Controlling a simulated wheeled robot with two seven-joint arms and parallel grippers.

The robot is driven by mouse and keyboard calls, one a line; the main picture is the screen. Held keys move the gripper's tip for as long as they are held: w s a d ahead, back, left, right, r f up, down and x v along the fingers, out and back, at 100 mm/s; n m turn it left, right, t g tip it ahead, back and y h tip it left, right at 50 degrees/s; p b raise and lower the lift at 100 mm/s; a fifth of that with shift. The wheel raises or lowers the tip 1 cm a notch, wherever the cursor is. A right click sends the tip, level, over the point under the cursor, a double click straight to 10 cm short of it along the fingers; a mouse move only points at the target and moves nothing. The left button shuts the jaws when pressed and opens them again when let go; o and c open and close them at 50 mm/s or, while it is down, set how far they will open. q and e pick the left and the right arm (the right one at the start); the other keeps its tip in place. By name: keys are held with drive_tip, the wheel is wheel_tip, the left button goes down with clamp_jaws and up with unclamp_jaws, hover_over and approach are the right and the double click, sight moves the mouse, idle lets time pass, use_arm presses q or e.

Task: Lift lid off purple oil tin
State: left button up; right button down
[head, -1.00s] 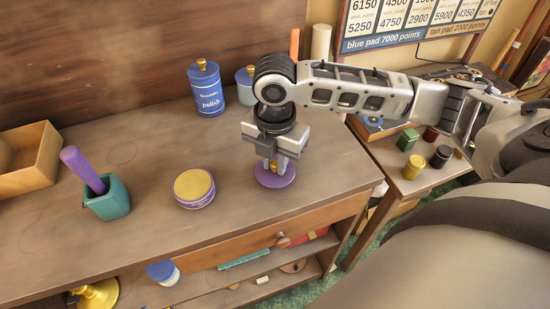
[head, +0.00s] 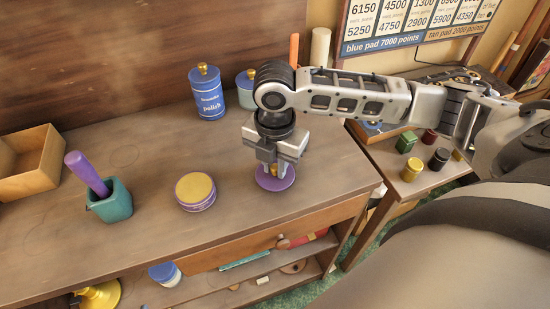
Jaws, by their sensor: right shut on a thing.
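The purple oil tin (head: 196,202) is short and round, with a purple side and a flat gold top, and stands on the cabinet top. To its right is a purple round lid (head: 275,183) with a gold knob, apart from the tin. My right gripper (head: 274,172) points down over the lid and is shut on its knob; the fingers hide most of the knob. I cannot tell whether the lid touches the wood or hangs just above it. My left gripper is not in view.
A teal pot (head: 115,205) with a purple-handled tool stands left of the tin, by an open wooden box (head: 35,172). A blue polish tin (head: 208,98) and a teal tin (head: 245,92) stand behind. The cabinet's front edge lies close to the lid.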

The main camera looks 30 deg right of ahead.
drive_tip(key=shift+f, duration=0.6)
idle(0.4)
drive_tip(key=c, duration=1.5)
unclamp_jaws()
drive_tip(key=shift+r, duration=0.15)
drive_tip(key=shift+r+p, duration=1.05)
drive_tip(key=shift+p, duration=0.35)
drive_tip(key=shift+r+p, duration=0.3)
drive_tip(key=shift+r, duration=1.55)
